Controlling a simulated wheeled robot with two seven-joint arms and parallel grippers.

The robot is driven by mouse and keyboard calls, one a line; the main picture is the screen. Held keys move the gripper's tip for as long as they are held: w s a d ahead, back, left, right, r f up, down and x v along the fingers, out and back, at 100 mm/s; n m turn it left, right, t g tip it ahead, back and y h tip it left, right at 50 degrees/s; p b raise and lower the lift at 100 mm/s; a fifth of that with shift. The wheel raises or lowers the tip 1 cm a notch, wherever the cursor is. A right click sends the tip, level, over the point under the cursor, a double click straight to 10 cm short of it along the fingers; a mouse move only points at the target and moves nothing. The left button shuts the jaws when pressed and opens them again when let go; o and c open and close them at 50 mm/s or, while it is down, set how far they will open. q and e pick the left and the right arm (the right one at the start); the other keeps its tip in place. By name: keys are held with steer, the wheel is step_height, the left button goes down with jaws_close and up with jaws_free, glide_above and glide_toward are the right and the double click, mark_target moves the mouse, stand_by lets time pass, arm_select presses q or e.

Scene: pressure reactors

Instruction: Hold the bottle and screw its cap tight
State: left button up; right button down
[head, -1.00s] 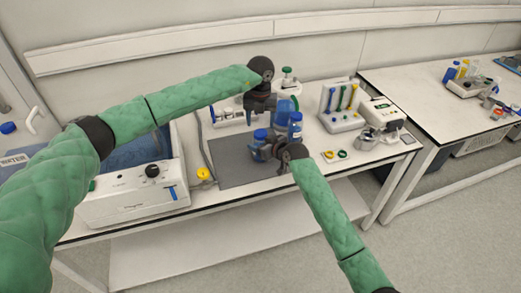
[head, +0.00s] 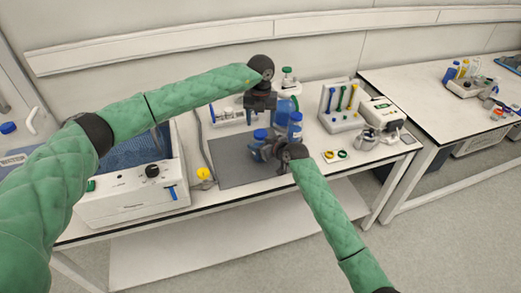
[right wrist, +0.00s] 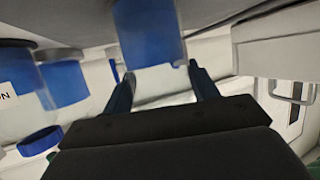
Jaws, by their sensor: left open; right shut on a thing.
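The small bottle with a blue cap (head: 260,134) stands at the front of the dark mat. My right gripper (head: 265,149) is shut on this bottle at its side; in the right wrist view its fingers (right wrist: 163,84) stand either side of clear glass, with a blue part (right wrist: 150,35) above. My left gripper (head: 260,112) is open and points down, above and behind the small bottle, apart from its cap. Whether the cap sits fully on the neck cannot be told. The lower part of the bottle is partly hidden by my right gripper.
Another blue-capped bottle (head: 295,126) stands close on the right, with a larger blue vessel (head: 282,109) behind. A tube rack (head: 341,106) and a water bath (head: 131,190) flank the dark mat (head: 225,163). The mat's left part is clear.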

mark_target(260, 133)
arm_select(q)
step_height(260, 133, down, 5)
stand_by(0.3)
steer(key=c, duration=1)
steer(key=o, duration=1.1)
steer(key=shift+r, duration=2.25)
steer(key=shift+c, duration=0.4)
